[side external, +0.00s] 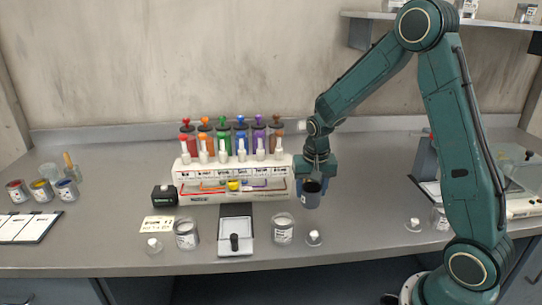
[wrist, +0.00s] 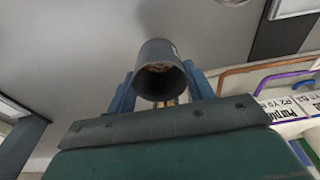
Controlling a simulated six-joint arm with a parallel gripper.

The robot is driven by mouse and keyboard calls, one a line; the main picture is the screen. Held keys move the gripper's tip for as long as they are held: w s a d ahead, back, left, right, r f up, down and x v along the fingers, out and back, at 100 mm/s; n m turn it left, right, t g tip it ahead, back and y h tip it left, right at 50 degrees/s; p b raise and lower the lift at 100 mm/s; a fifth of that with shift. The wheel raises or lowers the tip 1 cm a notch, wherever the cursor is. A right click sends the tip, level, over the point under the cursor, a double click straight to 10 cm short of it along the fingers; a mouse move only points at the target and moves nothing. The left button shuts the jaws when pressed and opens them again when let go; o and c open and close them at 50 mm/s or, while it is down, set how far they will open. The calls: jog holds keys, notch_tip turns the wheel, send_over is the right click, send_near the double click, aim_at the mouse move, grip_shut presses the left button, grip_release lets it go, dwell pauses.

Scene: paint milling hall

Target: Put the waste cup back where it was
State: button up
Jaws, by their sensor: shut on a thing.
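The waste cup (side external: 311,193) is a dark grey cup with a small pale label on its side. My gripper (side external: 312,184) is shut on it, just right of the white paint rack. In the wrist view the cup (wrist: 160,68) sits between the two blue fingers (wrist: 160,92), its open mouth toward the camera and brownish matter inside. The cup looks upright in the side view. I cannot tell clearly whether its base touches the bench.
The white rack (side external: 235,183) with several coloured paint tubes stands close to the left of the cup. A clear jar (side external: 283,228), a small white-capped bottle (side external: 314,238) and a tray (side external: 235,245) stand in front. The bench (side external: 360,225) is bare right of the cup.

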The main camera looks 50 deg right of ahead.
aim_at(310, 200)
jog(key=shift+f, duration=0.1)
jog(key=shift+f, duration=2.05)
jog(key=o, duration=1)
jog(key=shift+f, duration=0.1)
jog(key=r, duration=0.4)
jog(key=s+a+r, duration=0.1)
jog(key=r, duration=0.7)
jog(key=shift+s+a+r, duration=0.1)
jog(key=shift+s+a, duration=0.05)
